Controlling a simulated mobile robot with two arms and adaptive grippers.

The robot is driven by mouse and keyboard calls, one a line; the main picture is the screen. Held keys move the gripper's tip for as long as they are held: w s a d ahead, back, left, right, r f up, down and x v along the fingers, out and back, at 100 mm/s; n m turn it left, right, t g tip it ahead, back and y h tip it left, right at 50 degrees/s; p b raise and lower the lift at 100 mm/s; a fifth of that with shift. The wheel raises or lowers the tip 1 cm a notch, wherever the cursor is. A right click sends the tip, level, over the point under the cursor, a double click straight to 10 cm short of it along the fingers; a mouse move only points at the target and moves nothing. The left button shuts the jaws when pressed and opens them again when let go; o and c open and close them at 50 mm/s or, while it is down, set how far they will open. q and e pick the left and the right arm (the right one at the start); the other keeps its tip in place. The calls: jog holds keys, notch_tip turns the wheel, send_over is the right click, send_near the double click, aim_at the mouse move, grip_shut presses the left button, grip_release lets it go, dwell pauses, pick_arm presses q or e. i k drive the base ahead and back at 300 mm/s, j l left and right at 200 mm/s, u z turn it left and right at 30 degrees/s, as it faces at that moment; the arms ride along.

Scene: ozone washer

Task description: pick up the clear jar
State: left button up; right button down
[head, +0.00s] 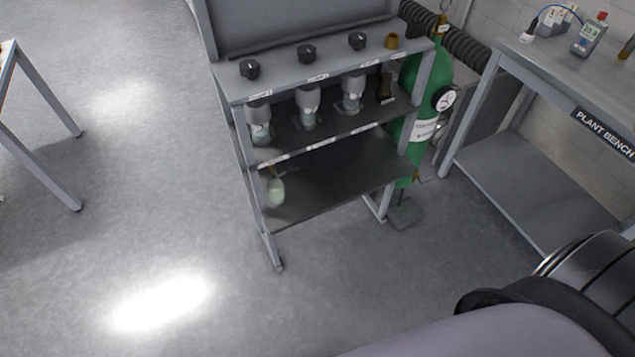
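Several small pale, see-through jars stand in a grey rack: one at the left of the middle shelf (261,133), one in its middle (308,119) and one to the right (352,103). Each sits under a grey fitting that hides its top. A pale greenish, see-through rounded jar (276,191) shows at the left end of the lower shelf, with a small brownish part above it. I cannot tell which of these is the clear jar. Neither of my grippers is in view.
A plant bench (560,75) is at right, a table leg (48,92) at left. Floor before the rack is clear.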

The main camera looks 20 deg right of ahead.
aim_at(275, 188)
jog(key=z, duration=0.4)
jog(key=i+l+u, duration=0.1)
jog(key=l, duration=0.25)
jog(key=i+l+u, duration=0.15)
jog(key=l, duration=0.2)
jog(key=i+l+u, duration=0.1)
jog(key=l, duration=0.3)
jog(key=i+l+u, duration=0.1)
jog(key=l, duration=0.25)
jog(key=i+l+u, duration=0.1)
jog(key=l, duration=0.3)
jog(key=i, duration=0.05)
